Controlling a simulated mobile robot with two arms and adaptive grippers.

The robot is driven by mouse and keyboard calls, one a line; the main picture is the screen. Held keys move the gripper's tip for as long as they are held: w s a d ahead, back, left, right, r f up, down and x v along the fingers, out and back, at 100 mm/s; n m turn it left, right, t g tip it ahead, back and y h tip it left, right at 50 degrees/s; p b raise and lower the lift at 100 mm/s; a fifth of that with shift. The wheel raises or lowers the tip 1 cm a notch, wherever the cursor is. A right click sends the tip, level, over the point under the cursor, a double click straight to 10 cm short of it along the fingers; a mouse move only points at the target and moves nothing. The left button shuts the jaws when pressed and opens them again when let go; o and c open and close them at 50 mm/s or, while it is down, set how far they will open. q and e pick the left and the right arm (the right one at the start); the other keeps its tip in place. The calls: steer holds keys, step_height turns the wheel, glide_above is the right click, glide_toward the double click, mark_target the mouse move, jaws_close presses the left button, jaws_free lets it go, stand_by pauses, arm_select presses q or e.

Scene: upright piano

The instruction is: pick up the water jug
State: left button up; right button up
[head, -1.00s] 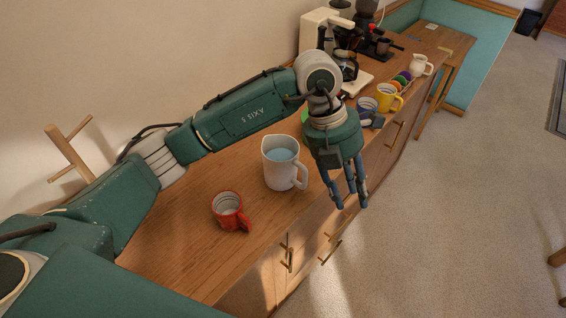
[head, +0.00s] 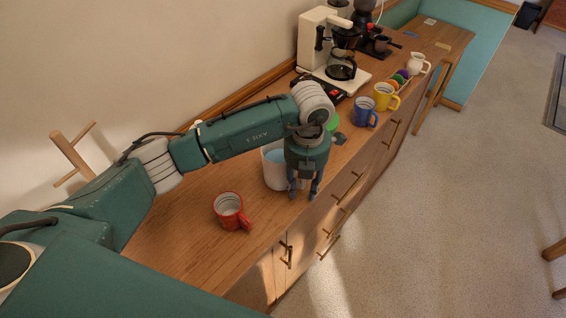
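The white water jug (head: 273,177) stands on the wooden cabinet top, with bluish water visible inside. Its right side and handle are hidden behind my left gripper. My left gripper (head: 303,194) points down at the jug's right side, where the handle was seen earlier. Its fingers are apart, so it looks open. I cannot tell whether the handle is between the fingers or whether they touch the jug. My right gripper is not in view.
A red mug (head: 230,211) stands left of the jug, near the front edge. Blue (head: 364,113) and yellow (head: 384,97) mugs, a small white pitcher (head: 418,64) and a coffee maker (head: 326,42) stand farther back. A wooden peg stand (head: 72,155) is at the left.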

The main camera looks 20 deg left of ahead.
arm_select(q)
steer(key=shift+f, duration=0.75)
jaws_close()
steer(key=shift+w+r, duration=0.1)
steer(key=shift+r, duration=0.1)
steer(key=shift+r+b, duration=0.4)
steer(key=shift+r, duration=0.95)
step_height(320, 180, up, 13)
steer(key=b, duration=0.2)
steer(key=shift+b, duration=0.35)
step_height(320, 180, up, 4)
steer(key=shift+f, duration=0.15)
